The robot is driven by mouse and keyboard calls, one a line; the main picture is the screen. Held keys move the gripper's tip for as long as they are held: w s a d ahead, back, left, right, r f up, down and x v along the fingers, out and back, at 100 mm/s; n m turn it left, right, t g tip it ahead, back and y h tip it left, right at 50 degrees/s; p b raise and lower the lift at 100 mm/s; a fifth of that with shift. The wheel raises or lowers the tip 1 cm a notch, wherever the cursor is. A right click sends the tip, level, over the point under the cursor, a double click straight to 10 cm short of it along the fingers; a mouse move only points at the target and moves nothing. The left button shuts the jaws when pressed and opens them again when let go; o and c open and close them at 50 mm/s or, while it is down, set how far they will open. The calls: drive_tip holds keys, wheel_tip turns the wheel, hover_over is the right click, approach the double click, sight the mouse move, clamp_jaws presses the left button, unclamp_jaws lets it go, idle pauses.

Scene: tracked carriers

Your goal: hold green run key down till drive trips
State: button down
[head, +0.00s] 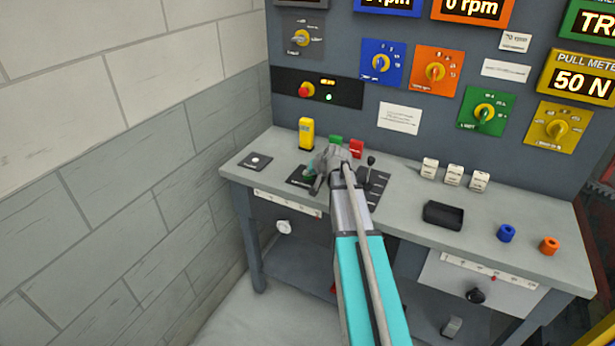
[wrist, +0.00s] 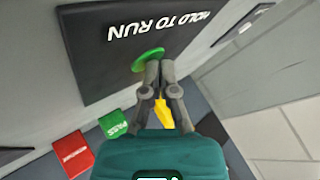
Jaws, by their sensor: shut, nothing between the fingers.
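The green run key (wrist: 147,57) is a round disc on a black plate (wrist: 105,45) lettered HOLD TO RUN in the wrist view. In the head view the plate (head: 294,181) lies on the bench's left part, with the key mostly hidden by my gripper (head: 316,184). My gripper (wrist: 159,68) is shut and empty, its fingertips over the key's edge. I cannot tell whether they touch the key or whether it is pressed. A green display (head: 598,22) at top right reads TRI, cut off by the frame; the orange display (head: 472,10) reads 0 rpm.
A yellow block (head: 306,133), a green PASS block (wrist: 113,124) and a red block (wrist: 73,152) stand behind the plate. A small black lever (head: 370,161) stands just right of my gripper. A black tray (head: 443,215) and several white blocks sit further right.

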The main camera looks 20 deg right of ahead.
drive_tip(key=shift+r, duration=0.1)
drive_tip(key=shift+r+p, duration=0.8)
drive_tip(key=shift+p, duration=0.1)
drive_tip(key=shift+r, duration=0.1)
drive_tip(key=shift+r+p, duration=2.45)
drive_tip(key=shift+p, duration=0.05)
